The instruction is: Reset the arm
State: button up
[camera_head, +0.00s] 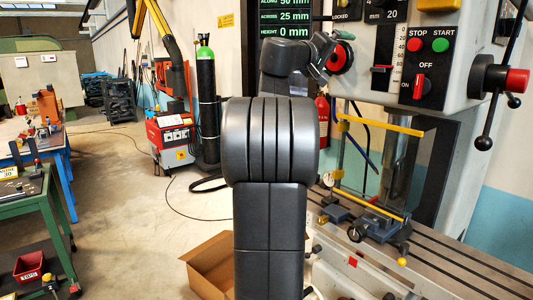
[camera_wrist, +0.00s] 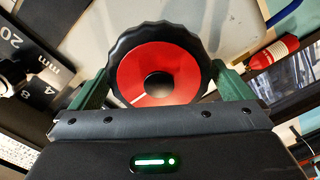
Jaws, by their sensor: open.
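My gripper (camera_wrist: 162,82) is open in the wrist view, with a green finger on each side of a round knob. The knob (camera_wrist: 150,72) has a red face, a black scalloped rim, a dark centre and a white mark at lower left. I cannot tell whether the fingers touch its rim. In the head view my arm rises in the middle, and its end, my gripper (camera_head: 325,58), is up at the red-faced knob (camera_head: 342,58) on the machine. Part of the knob is hidden there by the gripper.
A machine panel (camera_head: 430,60) with switches and a lever with a red-ended hub (camera_head: 515,81) stands on the right. A slotted machine table (camera_head: 440,262) lies below it. A cardboard box (camera_head: 207,268) is on the floor. Open floor (camera_head: 125,200) lies to the left.

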jog(key=m+b, duration=0.1)
jog(key=m, duration=0.3)
jog(key=shift+s+d+r+m, duration=0.1)
jog(key=shift+m, duration=0.2)
dwell(0.3)
